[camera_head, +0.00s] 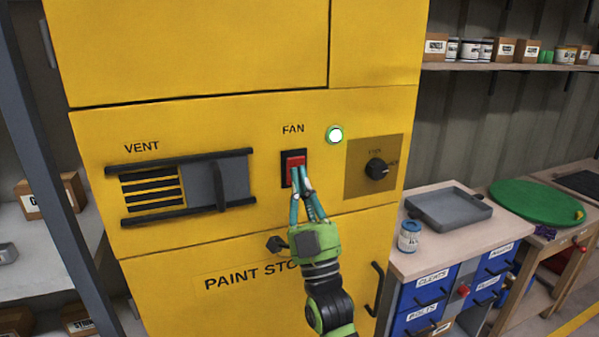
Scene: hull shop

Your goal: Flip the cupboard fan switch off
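The fan switch (294,160) is a red rocker in a black frame under the word FAN on the yellow cupboard (230,120). A round lamp (335,134) to its upper right glows white-green. My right gripper (299,180) is at the lower part of the switch, its teal fingers pointing up at it. The fingertips lie close together over the rocker's lower edge; whether they touch it is hard to tell. They hold nothing that I can see. My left gripper is not in view.
Left of the switch is a vent with a grey slider (230,181) between black rails. A black knob (377,169) sits to the right. A door knob (276,244) is just left of my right gripper. A workbench (440,255) with a grey tray (449,206) stands at right.

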